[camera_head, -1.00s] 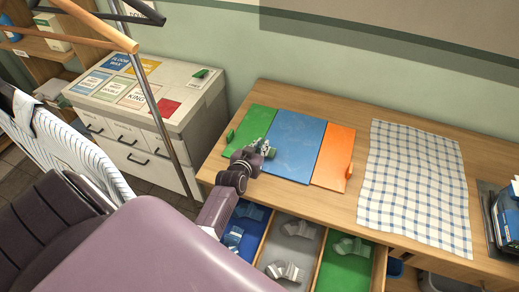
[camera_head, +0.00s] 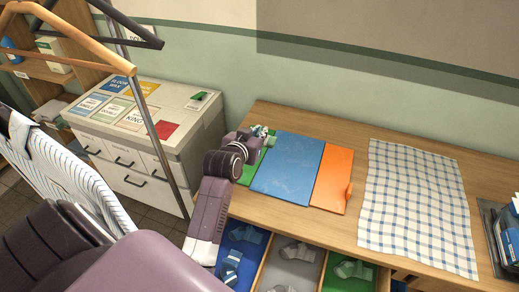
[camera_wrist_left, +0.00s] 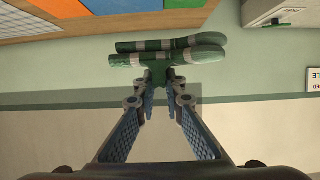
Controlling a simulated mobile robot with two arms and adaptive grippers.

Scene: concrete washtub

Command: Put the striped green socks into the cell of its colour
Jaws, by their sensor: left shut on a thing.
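My left gripper (camera_head: 262,134) is shut on the striped green socks (camera_head: 265,131) and holds them over the green panel (camera_head: 247,171) of the board on the table. In the left wrist view the socks (camera_wrist_left: 168,50) are dark green with pale grey bands, pinched near their middle between the fingertips (camera_wrist_left: 158,84). The open drawer below the table edge has a blue cell (camera_head: 233,248), a grey cell (camera_head: 284,266) and a green cell (camera_head: 340,284), each with socks in it. My right gripper is not in view.
The board also has a blue panel (camera_head: 290,168) and an orange panel (camera_head: 329,178). A checked cloth (camera_head: 415,205) lies to the right on the wooden table. A white cabinet (camera_head: 140,135) stands left of the table, with a metal rack post before it.

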